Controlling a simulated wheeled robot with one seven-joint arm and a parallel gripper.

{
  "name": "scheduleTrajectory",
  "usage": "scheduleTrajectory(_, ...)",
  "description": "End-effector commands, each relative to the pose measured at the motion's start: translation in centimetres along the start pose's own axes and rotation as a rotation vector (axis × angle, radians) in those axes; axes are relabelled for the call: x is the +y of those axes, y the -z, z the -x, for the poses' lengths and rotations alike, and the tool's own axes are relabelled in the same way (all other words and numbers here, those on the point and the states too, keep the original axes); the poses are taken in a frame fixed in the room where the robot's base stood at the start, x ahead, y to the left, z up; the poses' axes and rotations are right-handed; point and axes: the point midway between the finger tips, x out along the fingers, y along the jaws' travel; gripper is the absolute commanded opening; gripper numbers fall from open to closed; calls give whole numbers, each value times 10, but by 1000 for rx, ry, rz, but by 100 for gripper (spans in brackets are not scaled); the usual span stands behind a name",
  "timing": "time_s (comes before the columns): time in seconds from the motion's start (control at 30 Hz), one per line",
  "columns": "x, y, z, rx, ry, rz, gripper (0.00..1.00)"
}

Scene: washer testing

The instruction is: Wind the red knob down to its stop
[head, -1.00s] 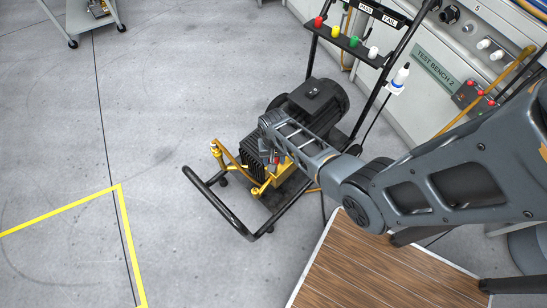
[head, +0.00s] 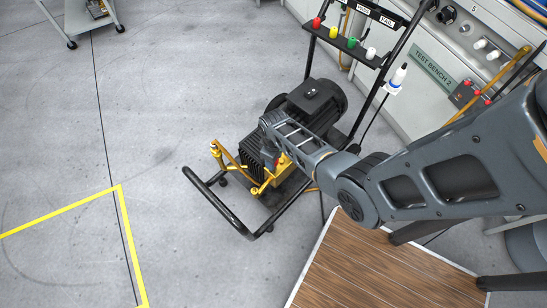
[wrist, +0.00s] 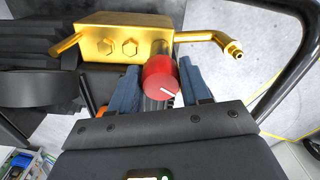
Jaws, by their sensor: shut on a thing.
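The red knob (wrist: 160,76) is in the middle of the wrist view, with a white mark near its lower right edge. It sits just below the brass pump block (wrist: 120,42). My gripper (wrist: 160,84) has one blue-grey finger on each side of the knob and is shut on it. In the head view my gripper (head: 271,160) is at the yellow pump block (head: 285,166) on the front of the washer, and the knob is hidden there behind my wrist.
The washer's black motor (head: 316,98) and black tube frame (head: 215,205) surround the pump. A brass outlet pipe (wrist: 215,40) sticks out beside the knob. A wooden platform (head: 375,270) lies at lower right. Open grey floor (head: 80,150) is on the left.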

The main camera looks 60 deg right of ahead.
Motion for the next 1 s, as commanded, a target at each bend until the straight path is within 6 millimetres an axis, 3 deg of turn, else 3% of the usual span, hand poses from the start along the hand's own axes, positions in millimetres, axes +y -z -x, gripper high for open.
scheduleTrajectory(0.5,2,-1,-1,-3,2,407,17)
scheduleTrajectory(1.0,2,-1,-1,-3,2,534,17)
